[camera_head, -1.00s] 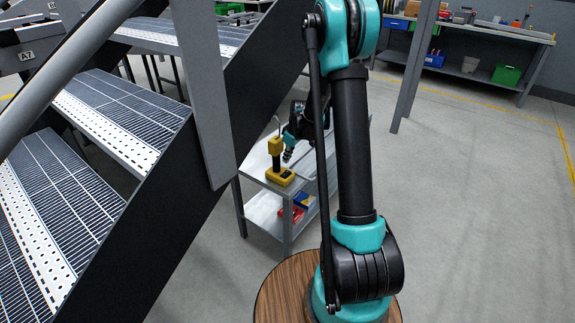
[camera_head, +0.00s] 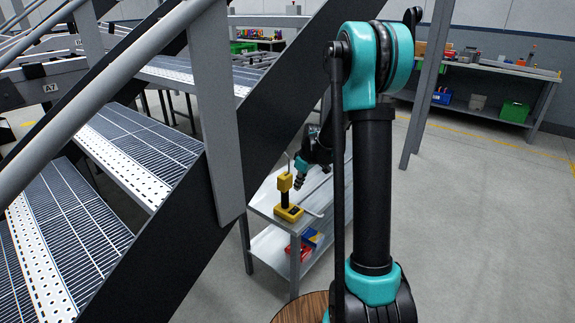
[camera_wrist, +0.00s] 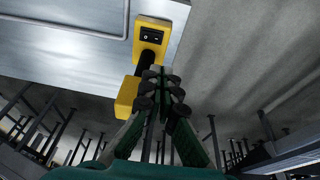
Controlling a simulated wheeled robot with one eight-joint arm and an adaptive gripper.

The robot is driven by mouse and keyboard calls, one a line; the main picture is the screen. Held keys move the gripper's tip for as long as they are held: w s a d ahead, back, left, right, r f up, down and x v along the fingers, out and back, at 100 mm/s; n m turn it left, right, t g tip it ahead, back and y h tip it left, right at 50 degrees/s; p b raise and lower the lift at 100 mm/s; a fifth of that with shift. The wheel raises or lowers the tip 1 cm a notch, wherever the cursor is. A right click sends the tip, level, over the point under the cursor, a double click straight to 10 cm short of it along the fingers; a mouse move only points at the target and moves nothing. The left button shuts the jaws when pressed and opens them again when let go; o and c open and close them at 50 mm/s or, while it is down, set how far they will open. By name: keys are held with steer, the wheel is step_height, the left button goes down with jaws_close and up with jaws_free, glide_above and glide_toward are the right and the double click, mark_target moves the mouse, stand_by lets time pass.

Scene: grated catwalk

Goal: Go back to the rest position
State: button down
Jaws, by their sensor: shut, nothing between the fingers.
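My gripper (camera_head: 301,166) is beside a yellow-and-black tool (camera_head: 288,213), close to its upper part on the right in the head view. My arm partly hides the area behind it. In the wrist view my gripper (camera_wrist: 165,80) has its fingers together with nothing between them. The tool's yellow base (camera_wrist: 151,36) with a black switch panel shows just past the fingertips, and its yellow upper block (camera_wrist: 127,97) is left of the fingers. The tool stands upright on a grey metal cart (camera_head: 262,203). I cannot tell whether the fingers touch it.
Metal stairs (camera_head: 75,235) with a handrail and a dark side beam (camera_head: 185,225) fill the left, close to the cart. A grey post (camera_head: 424,85) stands behind my arm. A workbench (camera_head: 490,68) with bins is at the back right. The floor (camera_head: 480,230) on the right is clear.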

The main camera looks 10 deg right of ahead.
steer(key=s+d+m+h, duration=0.1)
steer(key=s+m, duration=0.3)
steer(key=s, duration=1.1)
steer(key=s+d+r+m+t+h, duration=0.1)
steer(key=s+d+m, duration=0.2)
steer(key=s, duration=1.3)
steer(key=shift+d+r+m+t, duration=0.15)
steer(key=shift+r+m+t, duration=0.15)
steer(key=shift+m, duration=0.7)
